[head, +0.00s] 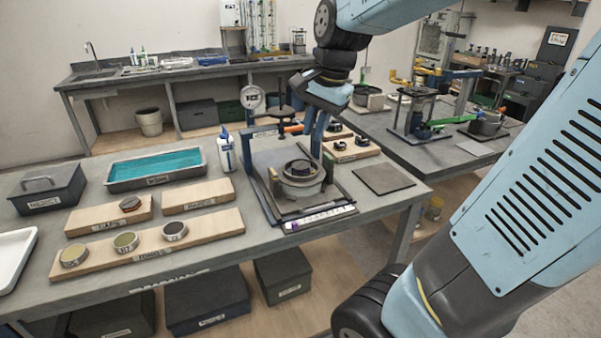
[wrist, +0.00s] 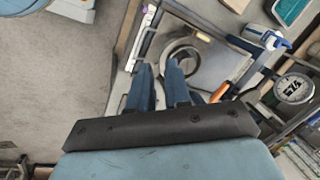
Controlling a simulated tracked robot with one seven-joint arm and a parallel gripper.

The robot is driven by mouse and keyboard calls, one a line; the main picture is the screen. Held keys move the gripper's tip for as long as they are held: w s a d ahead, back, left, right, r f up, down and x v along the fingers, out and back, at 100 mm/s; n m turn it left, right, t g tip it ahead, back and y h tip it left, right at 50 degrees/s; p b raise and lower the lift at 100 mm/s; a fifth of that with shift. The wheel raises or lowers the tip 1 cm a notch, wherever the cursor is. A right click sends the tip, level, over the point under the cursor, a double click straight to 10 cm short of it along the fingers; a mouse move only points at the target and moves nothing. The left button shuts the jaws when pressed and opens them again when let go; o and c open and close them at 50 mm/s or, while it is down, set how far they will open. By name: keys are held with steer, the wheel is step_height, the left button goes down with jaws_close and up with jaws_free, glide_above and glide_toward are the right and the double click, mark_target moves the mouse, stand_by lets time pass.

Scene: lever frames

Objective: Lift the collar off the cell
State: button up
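The cell (head: 302,188) is a light grey round body standing on the plate of the lever frame (head: 262,205). A dark ring, which looks like the collar (head: 299,168), sits on top of it. My gripper (head: 315,145) is above and behind the cell in the head view, apart from it, with its blue fingers pointing down. In the wrist view my gripper (wrist: 158,68) shows two spread fingers with nothing between them. Round metal rims of the cell (wrist: 182,52) show just beyond the right finger, which partly hides them. Collar and cell are hard to separate there.
An orange-tipped lever (head: 292,129) and a dial gauge (head: 252,98) stand close to my gripper. A white bottle (head: 226,148) stands left of the frame. Wooden boards with rings (head: 150,245), a blue tray (head: 155,168) and a bare dark mat (head: 384,179) lie on the bench.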

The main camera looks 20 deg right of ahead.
steer(key=w+d+f+m+g+h, duration=0.15)
steer(key=w+f+m, duration=0.35)
steer(key=w+m, duration=0.55)
steer(key=g, duration=0.1)
glide_above(302, 173)
steer(key=s, duration=0.2)
step_height(302, 173, down, 9)
steer(key=shift+m, duration=0.35)
steer(key=shift+s+a+f, duration=0.1)
steer(key=shift+a+f, duration=0.05)
steer(key=shift+f, duration=0.7)
steer(key=shift+s+a+f, duration=0.1)
steer(key=shift+a+f, duration=0.1)
steer(key=shift+f, duration=0.6)
steer(key=shift+s+a+f, duration=0.1)
steer(key=shift+a+f, duration=0.05)
steer(key=shift+f, duration=0.7)
steer(key=shift+c, duration=0.5)
jaws_close()
